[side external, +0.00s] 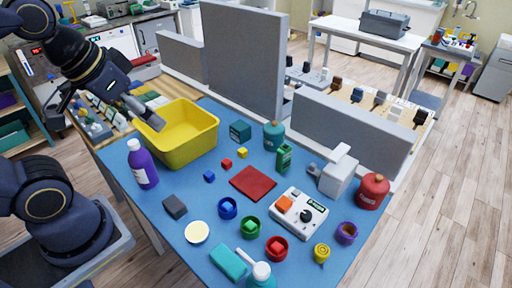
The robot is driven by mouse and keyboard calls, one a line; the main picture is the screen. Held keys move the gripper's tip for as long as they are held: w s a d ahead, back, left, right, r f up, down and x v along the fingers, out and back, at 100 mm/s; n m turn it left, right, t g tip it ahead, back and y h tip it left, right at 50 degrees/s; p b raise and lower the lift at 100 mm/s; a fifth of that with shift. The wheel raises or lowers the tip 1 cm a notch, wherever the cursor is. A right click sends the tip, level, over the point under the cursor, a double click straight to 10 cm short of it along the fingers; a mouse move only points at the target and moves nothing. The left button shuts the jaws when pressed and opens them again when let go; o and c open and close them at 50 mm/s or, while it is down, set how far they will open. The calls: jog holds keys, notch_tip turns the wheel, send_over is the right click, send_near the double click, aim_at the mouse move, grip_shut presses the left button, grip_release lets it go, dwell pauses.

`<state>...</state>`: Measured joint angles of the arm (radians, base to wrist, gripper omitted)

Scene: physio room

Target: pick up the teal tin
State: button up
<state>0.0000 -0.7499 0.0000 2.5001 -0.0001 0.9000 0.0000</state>
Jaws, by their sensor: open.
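My gripper (130,103) is open and empty at the upper left, above the left rim of the yellow bin. A round teal container (273,136) with a narrow top stands upright near the back of the blue table, by the grey partition. A small dark teal box (240,131) sits just left of it, apart from it. I cannot tell for certain which of these two is the teal tin. My gripper is well to the left of both and touches neither.
The yellow bin (206,146) stands between my gripper and the teal things. A tall grey partition (243,60) rises behind them. The blue table's (185,180) middle-left has free room.

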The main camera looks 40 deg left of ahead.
jog(key=o, duration=0.6)
jog(key=w+r+m+t, duration=0.2)
jog(key=w+r, duration=0.3)
jog(key=m+h, duration=0.1)
send_over(268, 130)
jog(key=s, duration=0.5)
notch_tip(268, 130, down, 14)
jog(key=shift+n+g, duration=0.4)
jog(key=shift+g, duration=0.5)
jog(key=w+f, duration=0.1)
jog(key=f, duration=0.5)
jog(key=w+f, duration=0.2)
jog(key=f, duration=0.4)
jog(key=w+f, duration=0.1)
jog(key=f, duration=0.5)
jog(key=shift+w+f, duration=0.2)
jog(key=shift+w, duration=0.2)
jog(key=shift+x, duration=2.9)
